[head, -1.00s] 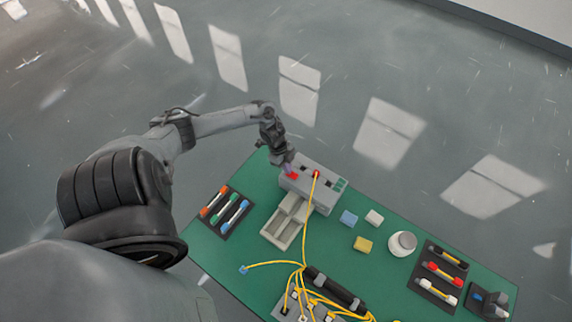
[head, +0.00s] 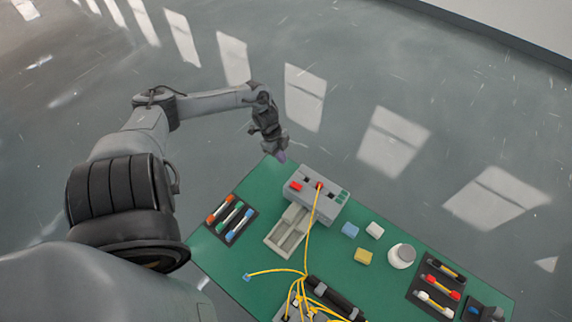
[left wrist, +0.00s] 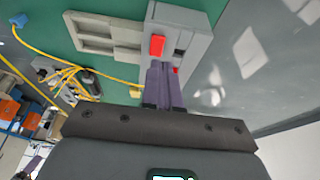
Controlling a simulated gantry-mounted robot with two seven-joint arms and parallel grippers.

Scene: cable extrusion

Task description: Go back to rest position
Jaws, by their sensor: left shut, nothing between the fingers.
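My left gripper (head: 281,157) is in the air just behind the far corner of the green table, clear of the grey machine. Its purple fingers (left wrist: 166,84) are shut with nothing between them in the left wrist view. The grey machine (head: 327,203) stands on the table with a red button (head: 296,186) on its top left. A yellow cable (head: 309,230) runs from a red spot on the machine towards the front of the table. In the left wrist view the red button (left wrist: 157,46) shows beyond the fingertips. My right gripper is not in view.
The green table (head: 225,260) holds a rack of coloured tools (head: 229,218), small blue and yellow blocks (head: 363,256), a white round container (head: 401,256) and a second tool rack (head: 436,280). The floor (head: 230,130) around my left arm is open.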

